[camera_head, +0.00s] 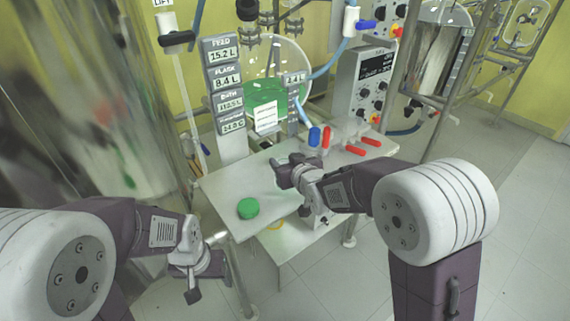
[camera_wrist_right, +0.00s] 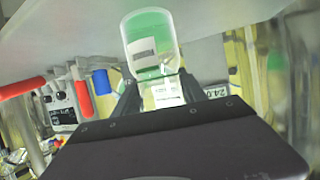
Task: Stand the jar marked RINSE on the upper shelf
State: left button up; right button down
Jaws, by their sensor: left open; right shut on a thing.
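A small clear jar with green in it and a pale label (camera_wrist_right: 150,45) is between the fingers of my right gripper (camera_wrist_right: 163,88) in the right wrist view. The label is too small to read, so I cannot tell if it says RINSE. In the head view my right gripper (camera_head: 285,174) is over the back part of the upper shelf (camera_head: 225,185), and the jar is hard to make out there. I cannot tell whether the jar touches the shelf. My left gripper (camera_head: 205,280) is open and empty, in front of and below the shelf at left.
Red handles (camera_head: 362,146) and a blue one (camera_head: 314,136) stick out at the right back. A lower shelf (camera_head: 290,243) shows beneath.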

jog(key=shift+r, duration=0.1)
jog(key=c, duration=1.1)
grip_release()
jog(key=shift+f, duration=0.25)
jog(key=o, duration=0.5)
jog(key=shift+c, duration=0.2)
jog(key=shift+r, duration=0.3)
jog(key=p+v, duration=0.1)
jog(key=v, duration=1.1)
jog(key=shift+p, duration=0.4)
